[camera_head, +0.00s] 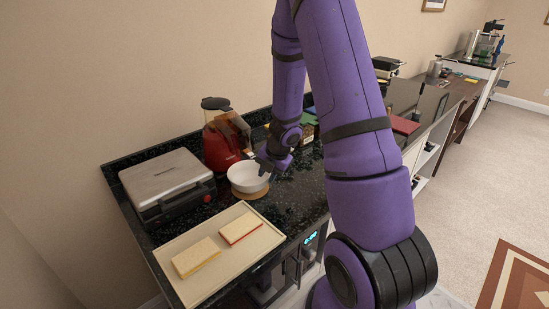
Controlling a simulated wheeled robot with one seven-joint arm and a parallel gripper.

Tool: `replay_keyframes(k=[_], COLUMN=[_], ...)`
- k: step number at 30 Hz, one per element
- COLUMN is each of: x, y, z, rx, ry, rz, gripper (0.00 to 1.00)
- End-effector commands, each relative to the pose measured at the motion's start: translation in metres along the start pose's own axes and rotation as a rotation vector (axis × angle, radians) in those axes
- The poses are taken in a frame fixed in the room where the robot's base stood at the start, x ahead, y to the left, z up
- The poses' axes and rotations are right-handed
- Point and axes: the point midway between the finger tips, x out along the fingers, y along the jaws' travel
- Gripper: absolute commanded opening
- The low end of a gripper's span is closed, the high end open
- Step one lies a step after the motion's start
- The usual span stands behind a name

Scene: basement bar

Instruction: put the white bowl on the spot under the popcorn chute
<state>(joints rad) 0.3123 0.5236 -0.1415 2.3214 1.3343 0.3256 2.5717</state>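The white bowl (243,180) is upright just in front of the red popcorn maker (217,150), at or just above a round tan spot (252,195) on the black counter. Part of the spot shows along the bowl's lower right side. I cannot tell whether the bowl rests on it. The popcorn maker's clear amber chute (233,129) is behind the bowl and above it. My gripper (267,168) is at the bowl's right rim, pointing down. Its fingers are dark and small here, so I cannot tell whether they grip the rim.
A silver and black press grill (166,181) stands to the left. A beige tray (203,286) with two sandwich-like slabs (195,256) lies in front. Boxes (308,132) stand behind my gripper. The speckled black counter (293,200) is clear to the right of the bowl.

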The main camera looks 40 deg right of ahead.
Motion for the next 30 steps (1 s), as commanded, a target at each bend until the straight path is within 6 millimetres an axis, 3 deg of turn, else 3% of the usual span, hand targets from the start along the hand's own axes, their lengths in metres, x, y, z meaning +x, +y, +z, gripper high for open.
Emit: replay_keyframes(k=[9, 20, 25, 30], x=[-0.056, -0.087, -0.112, -0.157], y=[0.001, 0.002, 0.019, 0.039], z=[0.000, -0.002, -0.021, -0.060], rx=[-0.003, -0.025, -0.311, -0.868], ry=[-0.003, 0.001, 0.015, 0.018], rz=[0.002, 0.004, 0.045, 0.108], gripper=[0.29, 0.29, 0.29, 0.29])
